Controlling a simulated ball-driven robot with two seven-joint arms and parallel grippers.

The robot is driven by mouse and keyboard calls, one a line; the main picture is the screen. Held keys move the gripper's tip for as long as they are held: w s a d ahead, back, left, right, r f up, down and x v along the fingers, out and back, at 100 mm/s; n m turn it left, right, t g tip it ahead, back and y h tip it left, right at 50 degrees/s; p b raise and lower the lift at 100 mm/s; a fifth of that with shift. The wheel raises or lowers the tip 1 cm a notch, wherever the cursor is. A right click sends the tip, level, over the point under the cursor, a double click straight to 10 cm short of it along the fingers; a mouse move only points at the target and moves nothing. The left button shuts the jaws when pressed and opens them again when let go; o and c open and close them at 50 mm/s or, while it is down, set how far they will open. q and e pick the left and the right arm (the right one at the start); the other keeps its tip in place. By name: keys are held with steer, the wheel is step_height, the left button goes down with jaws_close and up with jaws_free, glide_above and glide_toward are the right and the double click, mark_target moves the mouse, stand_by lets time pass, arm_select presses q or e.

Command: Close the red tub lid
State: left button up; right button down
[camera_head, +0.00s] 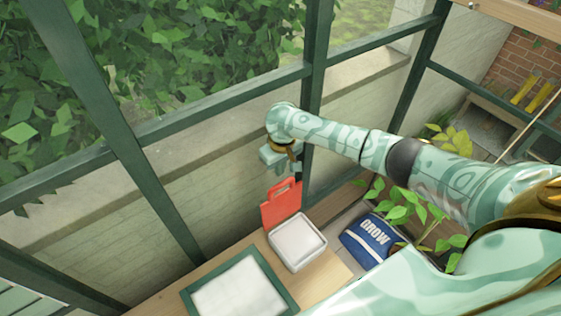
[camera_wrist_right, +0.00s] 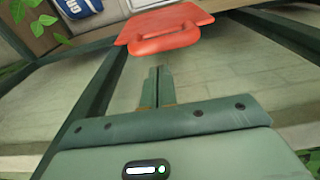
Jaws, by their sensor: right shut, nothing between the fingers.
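The red lid (camera_head: 281,206) stands upright, open, at the back edge of the white tub (camera_head: 298,243) in the head view. The tub is open at the top and pale inside. In the right wrist view the red lid (camera_wrist_right: 165,28) shows ahead of the fingers, with its handle loop toward me. My right gripper (camera_head: 297,175) is just above and behind the lid, by the window wall, and part of it is hidden by the arm. Its fingers (camera_wrist_right: 158,85) are shut and empty, apart from the lid. My left gripper is not in view.
A green-framed tray (camera_head: 284,290) with pale contents lies left of the tub on the wooden bench (camera_head: 160,299). A blue GROW bag (camera_head: 368,241) and leafy plants stand right of the tub. Green window bars (camera_head: 312,85) and a low wall stand close behind.

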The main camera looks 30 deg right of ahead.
step_height(320, 180, down, 3)
steer(key=shift+d+f+b, duration=0.1)
steer(key=shift+b, duration=0.4)
steer(key=shift+d, duration=0.1)
